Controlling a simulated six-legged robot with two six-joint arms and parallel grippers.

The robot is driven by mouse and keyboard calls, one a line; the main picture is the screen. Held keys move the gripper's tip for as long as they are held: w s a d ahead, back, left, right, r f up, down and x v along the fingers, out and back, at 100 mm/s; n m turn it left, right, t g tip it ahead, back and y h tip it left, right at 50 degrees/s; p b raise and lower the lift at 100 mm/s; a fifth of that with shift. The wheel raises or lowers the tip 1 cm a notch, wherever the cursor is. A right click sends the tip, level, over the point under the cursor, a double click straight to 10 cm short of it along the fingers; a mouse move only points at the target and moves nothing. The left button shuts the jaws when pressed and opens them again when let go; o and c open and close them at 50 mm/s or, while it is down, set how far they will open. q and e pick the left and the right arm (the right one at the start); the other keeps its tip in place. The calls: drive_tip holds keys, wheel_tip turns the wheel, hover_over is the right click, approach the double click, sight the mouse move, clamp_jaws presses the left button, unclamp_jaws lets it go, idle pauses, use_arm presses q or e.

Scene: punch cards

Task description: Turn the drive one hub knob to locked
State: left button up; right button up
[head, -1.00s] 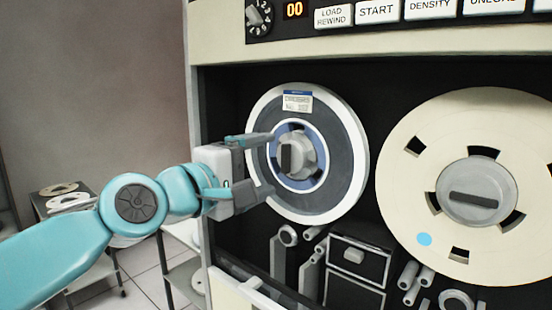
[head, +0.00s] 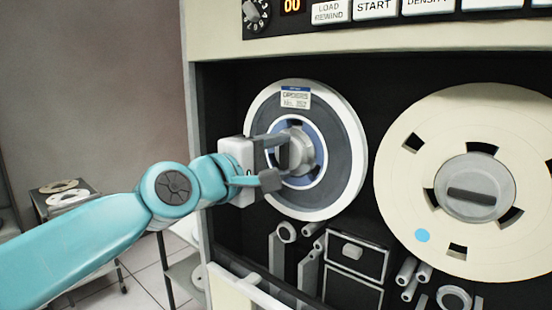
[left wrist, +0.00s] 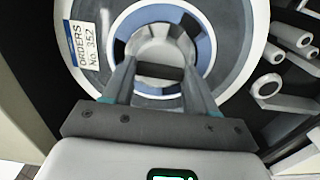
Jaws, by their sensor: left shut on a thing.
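The left tape reel (head: 345,165) is dark grey with a white rim, a blue inner ring and an ORDERS label. At its centre is the grey hub knob (head: 304,151) with a dark grip bar. The bar looks near upright in the head view. In the left wrist view the knob (left wrist: 160,52) sits between the fingertips, its bar across them. My left gripper (head: 276,160) reaches in from the left and is shut on the knob. The fingers partly hide the bar. My right gripper is not in view.
A larger cream reel (head: 400,190) with its own grey hub (head: 480,170) and dark bar stands close on the right. Rollers and a dark head block (head: 356,265) sit below. The button panel (head: 400,12) overhangs above. A cart (head: 65,185) with reels stands behind at left.

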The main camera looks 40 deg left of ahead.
use_arm(q)
drive_tip(key=shift+f+m, duration=0.1)
drive_tip(key=shift+m, duration=0.2)
drive_tip(key=m+b, duration=0.1)
drive_tip(key=m, duration=0.3)
drive_tip(key=shift+f+m+b, duration=0.1)
drive_tip(key=shift+m+b, duration=0.3)
drive_tip(key=m+b, duration=0.1)
drive_tip(key=m, duration=0.2)
drive_tip(key=shift+m+b, duration=0.3)
drive_tip(key=shift+b, duration=0.1)
drive_tip(key=m+b, duration=0.2)
drive_tip(key=m, duration=0.2)
drive_tip(key=m+b, duration=0.2)
drive_tip(key=m, duration=0.2)
drive_tip(key=shift+m, duration=0.3)
drive_tip(key=o, duration=1.1)
drive_tip(key=shift+s+r, duration=0.15)
drive_tip(key=shift+r, duration=0.05)
drive_tip(key=shift+c, duration=0.2)
